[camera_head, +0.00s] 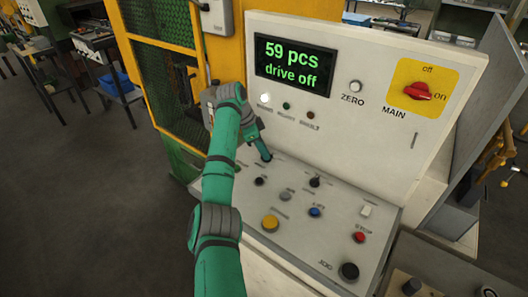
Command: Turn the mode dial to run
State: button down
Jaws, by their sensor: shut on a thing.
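My gripper (265,156) points down at the upper left of the sloped control panel (335,225), just below the upright display face. It is shut on a small dark knob there, which I take to be the mode dial; the fingers hide nearly all of it. Its label and pointer position cannot be read. The green screen (294,62) reads "59 pcs" and "drive off". The red main switch (418,91) sits on a yellow plate, its handle lying level toward "on".
A dark knob (259,181) and a black selector (315,182) are close by. A yellow button (270,222), blue button (314,212), red stop button (360,237) and black jog button (348,271) lie nearer. A yellow mesh guard (165,80) stands left.

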jog(key=shift+w+d+r, duration=0.1)
jog(key=shift+d+r, duration=0.05)
dwell(0.3)
jog(key=c, duration=1.8)
grip_release()
jog(key=v, duration=1)
jog(key=shift+r, duration=0.3)
